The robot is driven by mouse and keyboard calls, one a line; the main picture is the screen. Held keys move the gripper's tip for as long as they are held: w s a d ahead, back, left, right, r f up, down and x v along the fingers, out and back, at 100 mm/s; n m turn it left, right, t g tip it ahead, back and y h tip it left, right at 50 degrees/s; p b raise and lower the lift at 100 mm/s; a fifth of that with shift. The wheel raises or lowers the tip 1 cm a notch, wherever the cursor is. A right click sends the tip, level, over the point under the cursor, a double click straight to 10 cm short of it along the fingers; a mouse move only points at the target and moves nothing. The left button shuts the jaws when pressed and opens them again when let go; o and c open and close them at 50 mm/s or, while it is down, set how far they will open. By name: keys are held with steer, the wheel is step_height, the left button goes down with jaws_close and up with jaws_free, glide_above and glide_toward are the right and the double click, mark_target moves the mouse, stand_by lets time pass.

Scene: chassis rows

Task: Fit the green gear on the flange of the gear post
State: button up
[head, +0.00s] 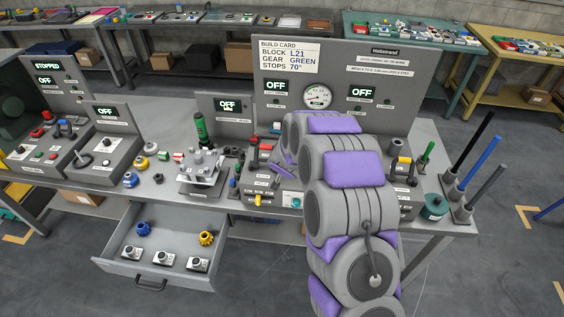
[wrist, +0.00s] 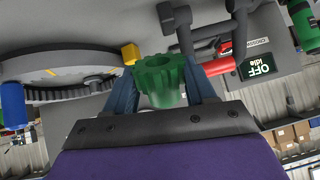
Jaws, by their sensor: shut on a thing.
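The green gear (wrist: 160,76) is in the wrist view, held between the two blue-grey fingers of my gripper (wrist: 163,94). My gripper is shut on it, and the toothed end of the gear points away from the palm. In the head view my arm hides the gripper and the held gear. I cannot pick out the gear post or its flange for certain in either view. A small dark toothed part (wrist: 100,83) shows left of the held gear, beside a large round dial-like part (wrist: 50,72).
A build card (head: 290,55) reads block L21, gear green, stops 70°. An open drawer (head: 152,272) holds a blue gear (head: 143,229) and a yellow gear (head: 207,238). Dark bars (wrist: 185,30), a red cylinder (wrist: 218,66) and an OFF idle display (wrist: 258,66) are near the gripper.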

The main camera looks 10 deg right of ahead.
steer(key=shift+m+t+h, duration=0.4)
steer(key=shift+m+h, duration=0.1)
steer(key=shift+h, duration=0.1)
steer(key=shift+w+d+r, duration=0.1)
steer(key=shift+w+d, duration=0.15)
steer(key=shift+d, duration=0.35)
steer(key=shift+w+d+r, duration=0.15)
steer(key=shift+w+d, duration=0.15)
steer(key=shift+d, duration=0.3)
steer(key=shift+w+d+r, duration=0.1)
steer(key=shift+w+d, duration=0.15)
steer(key=shift+d, duration=0.35)
steer(key=shift+r, duration=0.1)
steer(key=shift+d+h, duration=0.1)
steer(key=shift+h, duration=0.2)
